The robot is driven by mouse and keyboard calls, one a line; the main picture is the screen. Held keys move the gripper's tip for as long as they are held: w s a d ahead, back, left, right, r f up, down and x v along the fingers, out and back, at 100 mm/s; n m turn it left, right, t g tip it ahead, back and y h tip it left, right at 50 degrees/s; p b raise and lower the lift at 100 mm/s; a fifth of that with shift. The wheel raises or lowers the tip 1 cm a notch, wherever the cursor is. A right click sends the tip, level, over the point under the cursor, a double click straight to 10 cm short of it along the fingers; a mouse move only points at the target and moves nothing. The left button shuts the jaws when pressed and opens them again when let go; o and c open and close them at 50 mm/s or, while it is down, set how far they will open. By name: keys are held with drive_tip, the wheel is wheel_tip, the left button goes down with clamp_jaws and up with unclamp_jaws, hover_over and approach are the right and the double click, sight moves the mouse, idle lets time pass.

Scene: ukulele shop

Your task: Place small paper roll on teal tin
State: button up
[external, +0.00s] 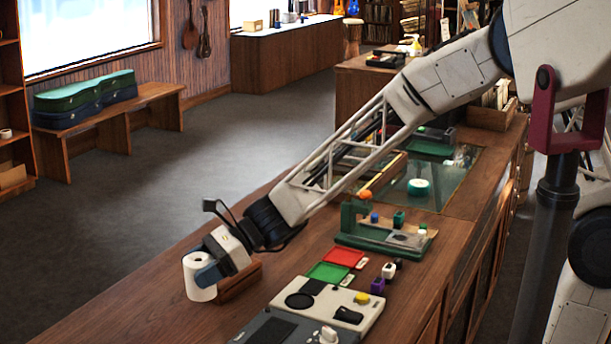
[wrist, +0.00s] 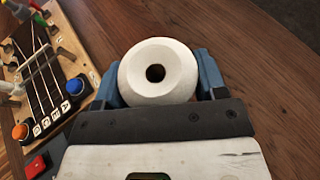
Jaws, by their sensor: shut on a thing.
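The small white paper roll (external: 196,262) is at the near left end of the wooden counter. My gripper (external: 205,276) is shut on it, with a blue finger showing against its side. In the wrist view the roll (wrist: 178,55) sits between the two blue fingers of my gripper (wrist: 158,78), its dark centre hole facing the camera. I cannot tell whether the roll touches the counter. A small round teal thing (external: 418,187), seemingly the teal tin, is on the glass panel farther along the counter, well apart from my gripper.
A wooden block (external: 240,283) is beside my gripper. Red (external: 343,257) and green (external: 328,272) trays, a device with dials (external: 345,312) and a green-framed stand (external: 385,240) occupy the counter. The wrist view shows a strung board (wrist: 45,85) with coloured knobs at left; bare wood lies right.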

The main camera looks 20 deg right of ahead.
sight(200, 258)
wheel_tip(200, 258, up, 13)
drive_tip(key=w+d+m+t, duration=0.6)
drive_tip(key=w+d, duration=1.9)
drive_tip(key=d, duration=0.4)
drive_tip(key=w+d+m+t+h, duration=0.2)
drive_tip(key=w+d+m+t, duration=0.1)
drive_tip(key=d, duration=1.8)
drive_tip(key=w+d+m+t+h, duration=0.1)
drive_tip(key=w+d+m+t, duration=0.25)
drive_tip(key=d, duration=1.65)
wheel_tip(200, 258, down, 11)
drive_tip(key=shift+s+f+n, duration=0.2)
drive_tip(key=shift+s+n, duration=0.2)
drive_tip(key=shift+n, duration=0.05)
drive_tip(key=shift+w+a, duration=0.1)
drive_tip(key=w, duration=0.5)
drive_tip(key=w+d+f, duration=0.1)
drive_tip(key=w, duration=0.4)
drive_tip(key=w+d, duration=0.1)
drive_tip(key=w, duration=0.4)
drive_tip(key=shift+w+d+f, duration=0.2)
drive_tip(key=shift+w+d, duration=0.05)
drive_tip(key=shift+w, duration=0.05)
